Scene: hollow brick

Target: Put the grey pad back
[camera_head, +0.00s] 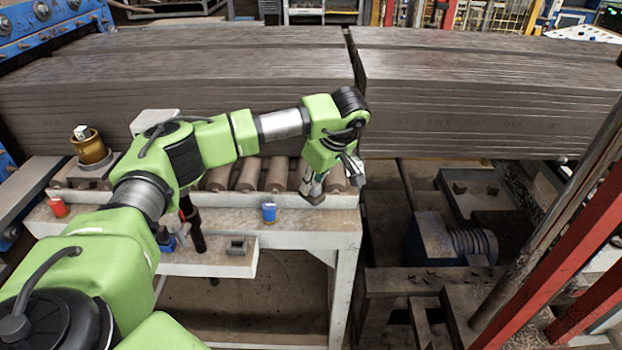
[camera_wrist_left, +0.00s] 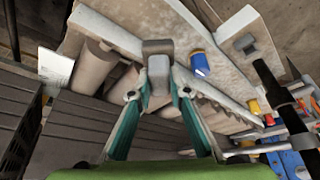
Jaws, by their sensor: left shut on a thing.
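My left gripper (camera_head: 314,190) points down at the right end of the white roller bench (camera_head: 345,200). In the left wrist view its teal fingers (camera_wrist_left: 156,95) are shut on a small grey block (camera_wrist_left: 158,74), which looks like the grey pad. A darker grey end shows just beyond the block; I cannot tell if it is part of it. In the head view the held piece is mostly hidden, and I cannot tell whether it touches the bench. A small dark grey square piece (camera_head: 237,246) sits on the lower front shelf (camera_head: 205,262). My right gripper is not in view.
A blue can (camera_head: 269,212) stands on the bench front, a red can (camera_head: 57,207) at far left. Brown rollers (camera_head: 249,174) lie behind the gripper. Large stacked slabs (camera_head: 180,85) fill the back. A motor (camera_head: 450,243) and red beams (camera_head: 560,250) are at right.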

